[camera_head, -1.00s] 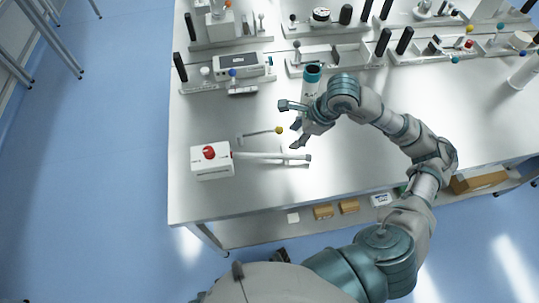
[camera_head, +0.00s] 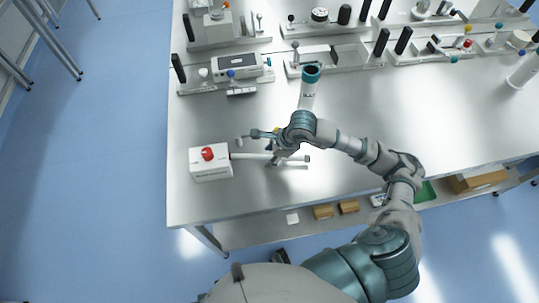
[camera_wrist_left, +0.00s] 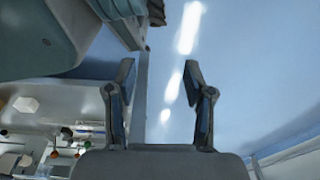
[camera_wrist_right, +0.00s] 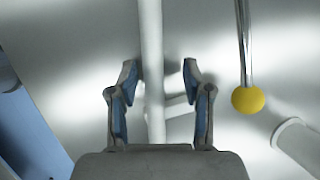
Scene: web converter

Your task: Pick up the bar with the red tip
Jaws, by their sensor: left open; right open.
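A pale bar (camera_head: 247,156) lies on the table, running right from a white box with a red knob (camera_head: 207,153).
A thin rod with a yellow ball (camera_wrist_right: 247,99) lies right beside the bar. A white bottle with a teal cap (camera_head: 308,90) stands behind the gripper. Racks and a grey device (camera_head: 237,65) line the back. The right half of the table (camera_head: 430,115) is mostly clear.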

